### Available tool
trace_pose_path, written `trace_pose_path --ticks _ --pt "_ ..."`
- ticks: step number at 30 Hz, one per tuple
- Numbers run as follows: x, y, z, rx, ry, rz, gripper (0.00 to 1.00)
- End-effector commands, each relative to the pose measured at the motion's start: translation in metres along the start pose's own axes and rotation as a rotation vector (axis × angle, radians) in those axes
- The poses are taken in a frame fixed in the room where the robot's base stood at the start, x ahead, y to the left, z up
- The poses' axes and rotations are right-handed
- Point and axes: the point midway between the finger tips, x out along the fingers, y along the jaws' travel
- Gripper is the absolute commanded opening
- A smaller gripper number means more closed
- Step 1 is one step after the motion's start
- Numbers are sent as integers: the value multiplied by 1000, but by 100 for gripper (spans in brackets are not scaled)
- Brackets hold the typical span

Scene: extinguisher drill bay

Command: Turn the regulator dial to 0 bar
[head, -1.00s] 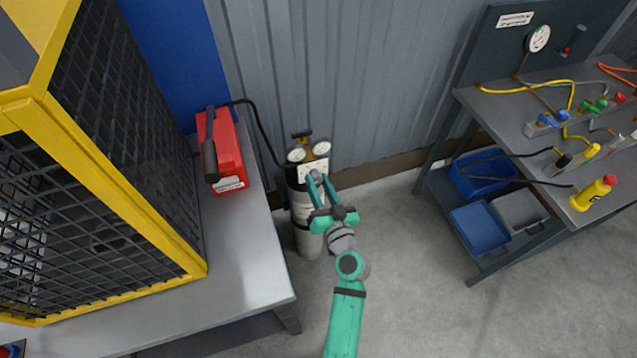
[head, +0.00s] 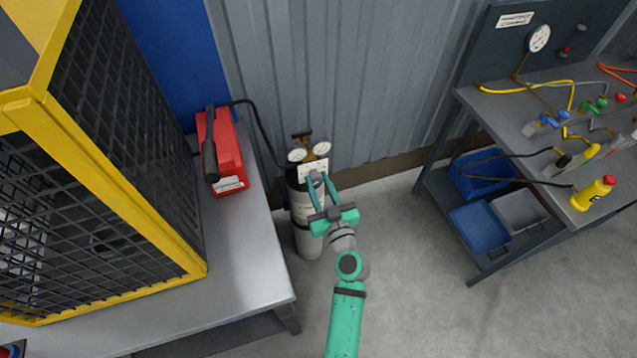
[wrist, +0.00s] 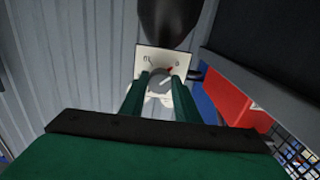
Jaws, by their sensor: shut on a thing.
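The regulator dial (wrist: 160,82) is a grey round knob with a pale pointer line on a white scale plate (wrist: 178,60). A red mark shows on the plate just above the knob. In the head view the plate (head: 313,167) sits below two round gauges (head: 297,155) on a grey gas cylinder (head: 306,240). My gripper (wrist: 160,84) is shut on the dial, with one finger on each side of it. In the head view my gripper (head: 323,183) reaches the front of the plate. The scale figures are too small to read.
A bench with a red case (head: 225,150) and a yellow mesh cage (head: 120,170) stands to the left. A workbench (head: 515,100) with hoses and fittings stands to the right, bins (head: 480,228) below. The floor (head: 410,270) between is clear.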

Motion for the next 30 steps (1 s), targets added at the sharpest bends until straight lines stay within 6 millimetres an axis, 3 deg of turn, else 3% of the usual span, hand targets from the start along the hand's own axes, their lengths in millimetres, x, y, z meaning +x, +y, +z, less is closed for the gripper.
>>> trace_pose_path --ticks 5,6,8,20,30 --pt "-1 0 2 -1 -3 1 6" --pt "-1 0 2 -1 -3 1 36" --pt "-1 0 2 -1 -3 1 47" --pt "-7 0 1 0 -3 1 47" --pt "-65 0 2 0 -4 2 47"
